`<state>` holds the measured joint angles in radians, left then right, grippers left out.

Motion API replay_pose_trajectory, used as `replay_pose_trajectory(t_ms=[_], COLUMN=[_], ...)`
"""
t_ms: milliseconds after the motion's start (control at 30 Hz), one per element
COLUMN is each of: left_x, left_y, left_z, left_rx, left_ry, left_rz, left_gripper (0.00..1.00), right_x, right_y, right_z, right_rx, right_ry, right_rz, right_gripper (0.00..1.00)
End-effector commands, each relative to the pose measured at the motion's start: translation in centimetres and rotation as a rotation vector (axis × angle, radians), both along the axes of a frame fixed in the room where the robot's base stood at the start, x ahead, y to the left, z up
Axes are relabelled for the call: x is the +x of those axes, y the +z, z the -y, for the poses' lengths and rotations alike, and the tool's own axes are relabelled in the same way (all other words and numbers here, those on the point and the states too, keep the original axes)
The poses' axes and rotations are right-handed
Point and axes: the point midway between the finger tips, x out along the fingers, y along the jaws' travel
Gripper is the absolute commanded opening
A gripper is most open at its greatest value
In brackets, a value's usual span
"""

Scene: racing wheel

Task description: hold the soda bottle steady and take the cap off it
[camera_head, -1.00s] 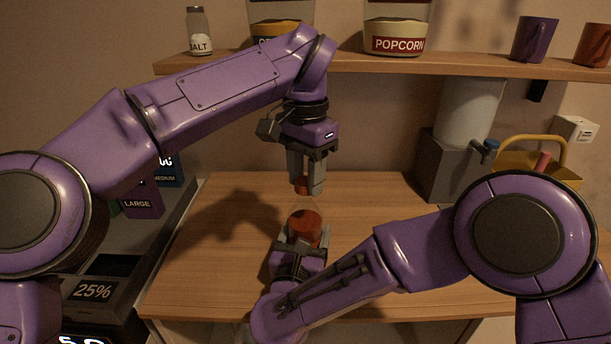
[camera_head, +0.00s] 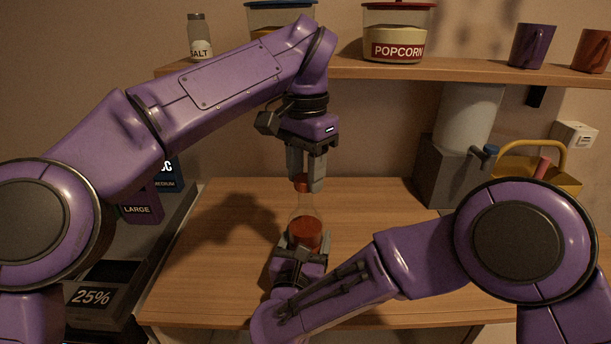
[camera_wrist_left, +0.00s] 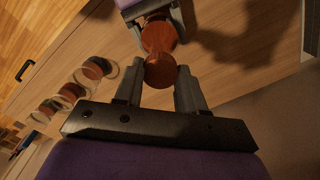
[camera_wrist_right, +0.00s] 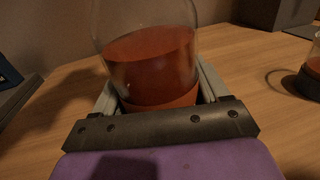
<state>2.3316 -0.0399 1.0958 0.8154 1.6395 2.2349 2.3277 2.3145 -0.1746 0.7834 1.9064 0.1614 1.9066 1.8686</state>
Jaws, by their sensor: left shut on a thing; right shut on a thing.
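The soda bottle (camera_head: 305,234) is clear glass with red liquid low in it and stands upright above the front middle of the counter. My right gripper (camera_head: 302,243) is shut around its lower body, also seen close up in the right wrist view (camera_wrist_right: 150,65). My left gripper (camera_head: 306,183) points straight down over the bottle, shut on the red cap (camera_head: 302,186). In the left wrist view, the cap (camera_wrist_left: 161,71) sits between the fingertips in line with the bottle. The clear neck shows faintly just below the cap; I cannot tell whether the cap still touches it.
The wooden counter (camera_head: 375,215) is clear around the bottle. A grey dispenser (camera_head: 450,170) and a yellow basket (camera_head: 540,170) stand at the back right. A shelf (camera_head: 400,70) with a salt shaker, jars and mugs runs above. Several glasses (camera_wrist_left: 95,69) show in the left wrist view.

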Motion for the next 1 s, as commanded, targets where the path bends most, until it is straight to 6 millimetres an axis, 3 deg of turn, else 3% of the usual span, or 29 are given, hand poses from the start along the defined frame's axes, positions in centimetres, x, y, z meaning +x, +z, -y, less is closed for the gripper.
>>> replay_pose_trajectory(t_ms=[433,700,967,1000], left_x=[0.0,0.1,0.0,0.0], left_y=[0.4,3.9,4.4,4.4], left_z=[0.0,0.0,0.0,0.0], left_rx=[-0.001,0.001,-0.001,-0.001], left_ry=[0.000,0.004,0.000,0.000], left_rz=[-0.001,0.001,-0.001,-0.001], left_gripper=[0.03,0.03,0.03,0.03], right_x=[0.0,0.0,0.0,0.0], right_y=[0.0,0.0,0.0,0.0], right_z=[0.0,0.0,0.0,0.0], right_rx=[0.001,0.001,0.001,0.001], right_ry=[0.000,0.000,0.000,0.000], right_rz=[0.001,0.001,0.001,0.001], right_gripper=[0.00,0.00,0.00,0.87])
